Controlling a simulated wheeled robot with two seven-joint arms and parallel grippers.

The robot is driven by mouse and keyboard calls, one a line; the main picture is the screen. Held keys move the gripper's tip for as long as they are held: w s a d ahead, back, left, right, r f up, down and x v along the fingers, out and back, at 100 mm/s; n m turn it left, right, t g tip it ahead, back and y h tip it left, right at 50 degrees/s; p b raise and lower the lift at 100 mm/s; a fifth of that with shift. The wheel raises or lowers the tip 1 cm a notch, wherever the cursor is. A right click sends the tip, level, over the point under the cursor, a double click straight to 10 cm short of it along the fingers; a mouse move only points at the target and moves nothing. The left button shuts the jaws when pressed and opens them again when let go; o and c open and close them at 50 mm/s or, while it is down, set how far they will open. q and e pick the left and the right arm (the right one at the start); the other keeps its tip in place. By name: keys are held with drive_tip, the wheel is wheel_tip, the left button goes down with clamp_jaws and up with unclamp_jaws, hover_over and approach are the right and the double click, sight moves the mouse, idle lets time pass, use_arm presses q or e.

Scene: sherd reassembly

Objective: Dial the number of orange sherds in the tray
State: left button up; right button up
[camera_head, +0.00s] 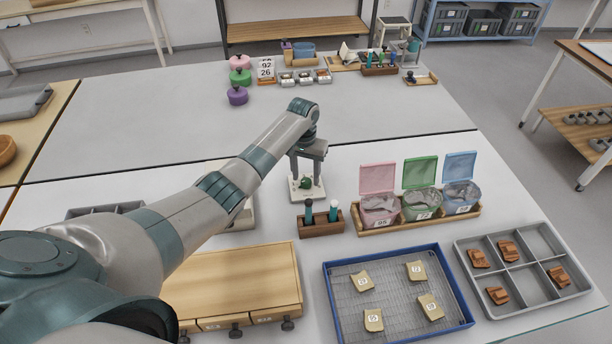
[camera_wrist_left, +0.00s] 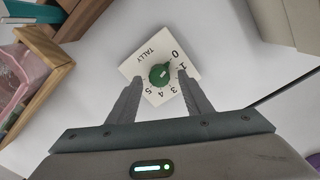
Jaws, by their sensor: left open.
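The tally dial (camera_head: 296,194) is a white plate with a green knob, below my left gripper (camera_head: 307,176). In the left wrist view the green knob (camera_wrist_left: 160,74) sits between the open fingers of my left gripper (camera_wrist_left: 160,82), apart from both. Printed TALLY and digits ring the knob; its mark seems turned toward the 0 and 1 side, but the exact digit is unclear. The grey divided tray (camera_head: 527,312) at the right holds several orange-brown sherds (camera_head: 497,295), in its far left, far middle, near left and near right compartments. My right gripper is out of view.
A blue-rimmed tray (camera_head: 398,254) with several tan numbered sherds (camera_head: 416,271) lies left of the grey tray. Pink, green and blue lidded bins (camera_head: 421,204) stand behind it. A wooden holder (camera_head: 321,227) stands close in front of the dial; a wooden drawer box (camera_head: 240,275) is nearer.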

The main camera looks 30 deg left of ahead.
use_arm(q)
drive_tip(key=shift+f, duration=0.55)
drive_tip(key=c, duration=1.1)
